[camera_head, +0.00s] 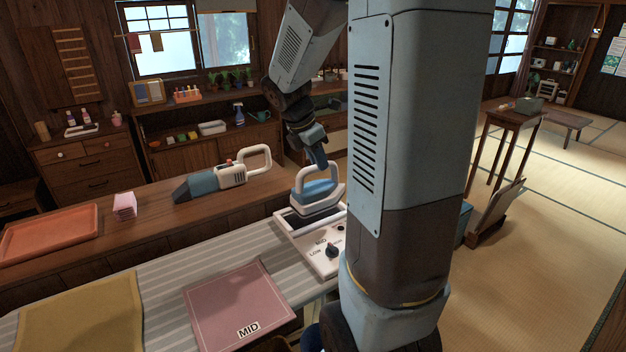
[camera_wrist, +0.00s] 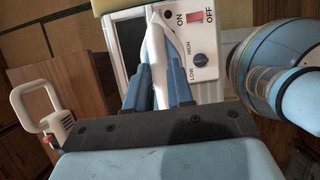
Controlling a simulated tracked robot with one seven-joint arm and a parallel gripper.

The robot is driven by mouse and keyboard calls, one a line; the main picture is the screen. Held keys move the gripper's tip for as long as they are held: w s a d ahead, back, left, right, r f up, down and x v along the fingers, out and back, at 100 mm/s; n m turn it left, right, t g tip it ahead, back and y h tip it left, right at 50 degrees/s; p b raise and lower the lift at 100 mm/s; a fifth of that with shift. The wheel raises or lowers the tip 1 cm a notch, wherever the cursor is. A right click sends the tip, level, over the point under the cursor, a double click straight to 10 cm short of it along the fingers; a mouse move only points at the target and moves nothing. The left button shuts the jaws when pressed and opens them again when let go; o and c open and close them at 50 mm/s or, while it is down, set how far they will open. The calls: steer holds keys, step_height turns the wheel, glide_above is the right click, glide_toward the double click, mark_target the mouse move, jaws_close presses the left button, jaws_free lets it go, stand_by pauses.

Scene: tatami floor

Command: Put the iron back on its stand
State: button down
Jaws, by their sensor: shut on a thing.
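The iron (camera_head: 318,192) is blue with a white loop handle. My gripper (camera_head: 317,163) is shut on its handle from above. The iron is level, over the dark recessed bed of the white stand (camera_head: 326,262); I cannot tell whether it touches the bed. In the wrist view the iron's pale handle (camera_wrist: 158,55) lies between the two blue fingers of my gripper (camera_wrist: 150,85). The stand's panel (camera_wrist: 205,62) there shows a red ON/OFF switch and a LOW–HIGH dial, with the dark bed (camera_wrist: 122,42) to its left. The iron's underside is hidden.
The stand is at the end of a striped ironing board (camera_head: 165,285) with a pink MID cloth (camera_head: 240,298) and a yellow cloth (camera_head: 85,318). On the counter behind are a hand vacuum (camera_head: 215,182), a pink block (camera_head: 124,205) and an orange tray (camera_head: 48,235).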

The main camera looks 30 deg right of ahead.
steer(key=w+d+f, duration=0.2)
steer(key=w+f, duration=0.6)
steer(key=f, duration=0.2)
steer(key=shift+f, duration=0.15)
stand_by(0.4)
steer(key=c, duration=1)
jaws_free()
steer(key=shift+s+f, duration=0.1)
